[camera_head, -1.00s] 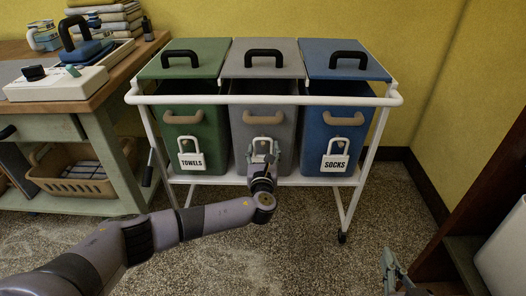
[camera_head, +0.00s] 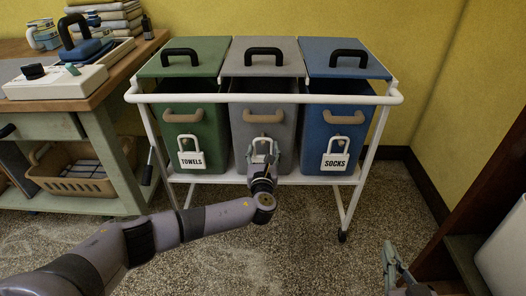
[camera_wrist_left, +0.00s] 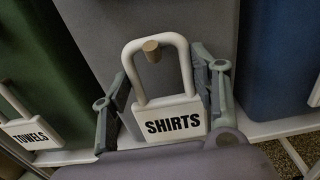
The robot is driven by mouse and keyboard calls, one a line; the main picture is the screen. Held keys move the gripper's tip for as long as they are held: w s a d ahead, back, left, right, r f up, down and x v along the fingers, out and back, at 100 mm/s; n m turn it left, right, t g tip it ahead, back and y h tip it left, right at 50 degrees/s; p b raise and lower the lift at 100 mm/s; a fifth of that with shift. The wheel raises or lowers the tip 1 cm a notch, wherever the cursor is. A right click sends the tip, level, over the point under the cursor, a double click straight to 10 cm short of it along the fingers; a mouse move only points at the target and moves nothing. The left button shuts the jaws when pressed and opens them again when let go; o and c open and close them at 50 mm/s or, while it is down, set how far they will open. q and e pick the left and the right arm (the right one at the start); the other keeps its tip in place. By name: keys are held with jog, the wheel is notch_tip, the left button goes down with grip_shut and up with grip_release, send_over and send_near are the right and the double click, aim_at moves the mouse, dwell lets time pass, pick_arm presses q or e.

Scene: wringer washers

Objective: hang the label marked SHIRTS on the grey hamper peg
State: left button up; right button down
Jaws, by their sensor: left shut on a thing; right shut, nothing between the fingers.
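The white SHIRTS label (camera_wrist_left: 174,120) is upright in the left wrist view. My left gripper (camera_head: 263,160) is shut on it, with one finger at each side edge. The brown peg (camera_wrist_left: 152,50) on the grey hamper (camera_head: 262,116) shows inside the label's loop, just below the loop's top bar. I cannot tell how far the peg reaches through. In the head view my gripper hides most of the label, and the loop shows above it against the hamper front. My right gripper (camera_head: 391,268) is shut and empty at the lower right.
The TOWELS label (camera_head: 191,159) hangs on the green hamper (camera_head: 193,97) to the left. The SOCKS label (camera_head: 335,161) hangs on the blue hamper (camera_head: 343,95) to the right. A white cart rail (camera_head: 215,99) crosses above the hamper handles. The floor in front is clear.

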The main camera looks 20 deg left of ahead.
pick_arm(q)
jog(key=shift+f, duration=0.1)
jog(key=o, duration=1.5)
